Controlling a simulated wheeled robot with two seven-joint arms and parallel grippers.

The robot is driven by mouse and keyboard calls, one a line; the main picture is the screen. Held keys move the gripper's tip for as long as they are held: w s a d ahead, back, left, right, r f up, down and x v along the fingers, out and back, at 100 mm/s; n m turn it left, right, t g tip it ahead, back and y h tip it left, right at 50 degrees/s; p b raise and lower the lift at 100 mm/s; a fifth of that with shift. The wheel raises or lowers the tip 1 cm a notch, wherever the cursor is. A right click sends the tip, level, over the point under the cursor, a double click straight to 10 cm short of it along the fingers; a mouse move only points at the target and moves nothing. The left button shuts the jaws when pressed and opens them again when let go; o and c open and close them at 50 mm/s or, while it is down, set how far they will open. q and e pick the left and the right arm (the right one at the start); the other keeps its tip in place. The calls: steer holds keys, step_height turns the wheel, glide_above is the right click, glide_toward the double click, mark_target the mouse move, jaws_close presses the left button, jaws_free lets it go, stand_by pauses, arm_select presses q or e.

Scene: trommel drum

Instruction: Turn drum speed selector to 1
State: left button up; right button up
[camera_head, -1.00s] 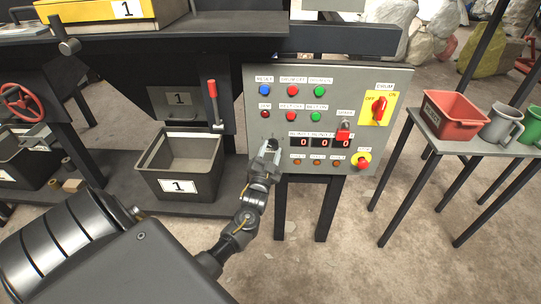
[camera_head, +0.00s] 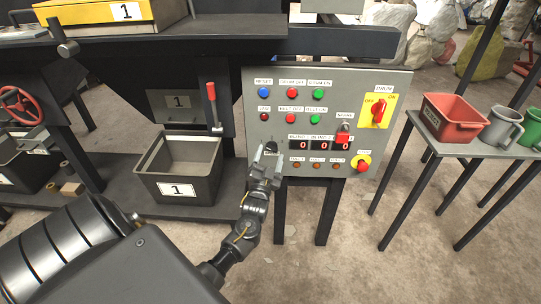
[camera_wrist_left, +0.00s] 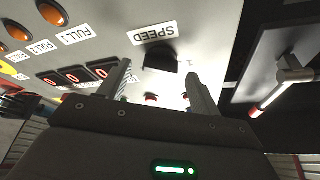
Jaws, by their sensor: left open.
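The drum speed selector is a black knob (camera_wrist_left: 160,58) next to a SPEED label (camera_wrist_left: 153,33) in the left wrist view, with a faint 1 mark beside it. In the head view, the knob (camera_head: 271,146) shows small at the lower left of the grey control panel (camera_head: 258,103), partly hidden by my gripper. My left gripper (camera_head: 267,156) is open and empty in front of the panel's lower left. In the left wrist view its two fingers (camera_wrist_left: 157,74) stand on either side of the knob; I cannot tell whether they touch it. My right gripper is not in view.
Coloured push buttons (camera_head: 291,92), number displays (camera_head: 318,144), a red drum switch (camera_head: 379,111) and a yellow-based stop button (camera_head: 362,162) share the panel. A red-handled lever (camera_head: 213,103) and a grey bin (camera_head: 181,184) are to the left. A table with a red crate (camera_head: 453,121) stands right.

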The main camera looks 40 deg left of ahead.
arm_select(q)
steer(key=v, duration=0.9)
steer(key=shift+s+b, duration=0.3)
steer(key=shift+b, duration=0.1)
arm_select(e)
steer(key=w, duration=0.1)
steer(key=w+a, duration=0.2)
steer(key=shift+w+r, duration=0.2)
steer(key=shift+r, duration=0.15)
arm_select(q)
steer(key=shift+d+f, duration=0.15)
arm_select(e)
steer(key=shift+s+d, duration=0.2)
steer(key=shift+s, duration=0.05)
